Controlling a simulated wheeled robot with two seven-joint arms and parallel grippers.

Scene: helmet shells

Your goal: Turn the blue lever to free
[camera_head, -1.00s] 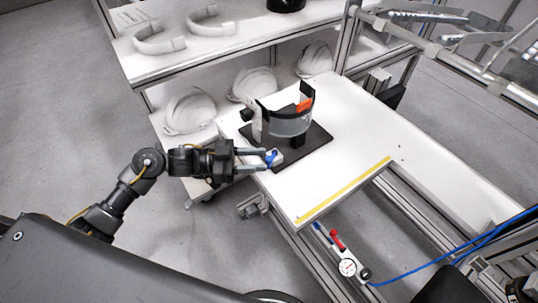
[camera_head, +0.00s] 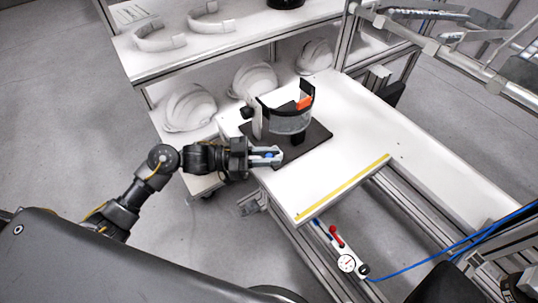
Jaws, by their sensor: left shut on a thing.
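The blue lever (camera_head: 269,156) shows as a small blue patch at the front left corner of the dark base plate (camera_head: 310,143). My left gripper (camera_head: 272,156) comes in from the left, with its fingers closed around the lever and largely hiding it. I cannot tell the lever's angle. A fixture with a clear visor band (camera_head: 290,124), a dark curved rim and an orange part (camera_head: 305,103) stands on the plate behind the gripper. My right gripper is not in view.
The white table (camera_head: 365,150) has free room right of the plate and a yellow strip (camera_head: 345,188) on its front edge. White helmet shells (camera_head: 190,108) sit on the shelf behind.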

